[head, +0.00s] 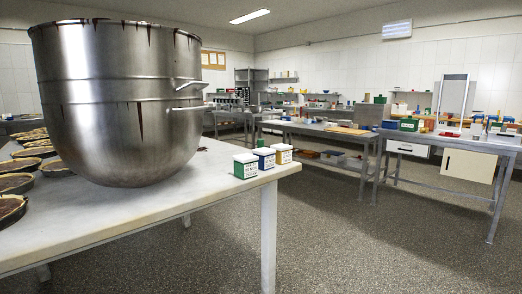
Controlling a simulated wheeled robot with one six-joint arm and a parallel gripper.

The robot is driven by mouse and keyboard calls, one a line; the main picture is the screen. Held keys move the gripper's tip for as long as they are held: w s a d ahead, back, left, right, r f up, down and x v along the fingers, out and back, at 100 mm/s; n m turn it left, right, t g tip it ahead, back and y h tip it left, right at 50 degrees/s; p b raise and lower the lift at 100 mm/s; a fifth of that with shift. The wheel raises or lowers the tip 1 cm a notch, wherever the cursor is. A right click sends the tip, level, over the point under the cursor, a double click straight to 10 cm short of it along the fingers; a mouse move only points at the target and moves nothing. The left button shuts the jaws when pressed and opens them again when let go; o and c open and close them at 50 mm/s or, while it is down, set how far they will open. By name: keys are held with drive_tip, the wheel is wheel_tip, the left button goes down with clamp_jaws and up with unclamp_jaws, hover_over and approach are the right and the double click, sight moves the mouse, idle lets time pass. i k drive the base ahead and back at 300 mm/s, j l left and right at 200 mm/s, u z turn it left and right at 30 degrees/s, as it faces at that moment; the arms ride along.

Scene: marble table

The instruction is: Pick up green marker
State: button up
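I cannot make out a green marker in the head view. A white marble-topped table (150,212) fills the left foreground. Three small white containers with coloured bands stand close together near its right edge. The nearest container has a green band (246,170), the middle one a blue band (264,162), and the far one a yellow band (284,157). My gripper is not in view.
A large steel bowl (120,110) stands on the table and hides what is behind it. Several pies in dark tins (17,183) lie at the far left. Cluttered metal workbenches (449,142) stand at the back right. The speckled floor (370,250) between is clear.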

sight(260, 142)
drive_tip(key=i, duration=0.6)
drive_tip(key=i+l+u, duration=0.1)
drive_tip(key=i, duration=0.5)
drive_tip(key=i+l+u, duration=0.1)
drive_tip(key=i, duration=0.55)
drive_tip(key=i+l, duration=0.25)
drive_tip(key=i, duration=0.35)
drive_tip(key=i+l+u, duration=0.1)
drive_tip(key=i, duration=0.5)
